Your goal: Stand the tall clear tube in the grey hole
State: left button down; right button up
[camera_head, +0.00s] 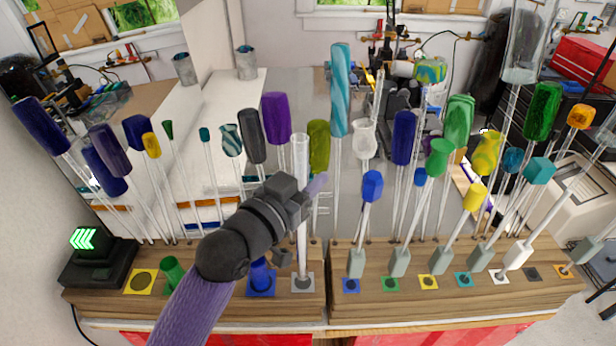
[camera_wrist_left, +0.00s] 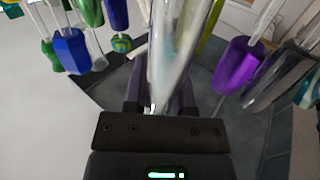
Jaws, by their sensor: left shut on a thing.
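The tall clear tube (camera_head: 300,155) stands roughly upright in the head view, flared at the top, with a narrow stem below. My left gripper (camera_head: 311,188) is shut on its stem, partway up. In the wrist view the tube (camera_wrist_left: 174,55) runs between the dark fingers of the left gripper (camera_wrist_left: 163,95). The grey hole (camera_head: 302,285) is in a grey square on the wooden block, directly below the tube in the head view. The tube's lower end meets the grey square in the picture; I cannot tell whether it is inside the hole. My right gripper is not in view.
A blue piece (camera_head: 261,276) stands close left of the grey square, and a green cup (camera_head: 172,273) stands farther left beside an empty yellow hole (camera_head: 141,282). A second wooden block (camera_head: 430,306) on the right holds several rods. Tall coloured glass rods crowd behind.

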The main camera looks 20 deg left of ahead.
pick_arm(q)
jog(key=shift+s, duration=0.15)
jog(key=shift+f, duration=0.1)
notch_tip(320, 180, down, 7)
jog(key=b, duration=0.4)
dwell(0.5)
jog(key=shift+f+b, duration=0.15)
jog(key=shift+b, duration=0.2)
dwell(0.4)
jog(key=shift+c, duration=1.8)
grip_release()
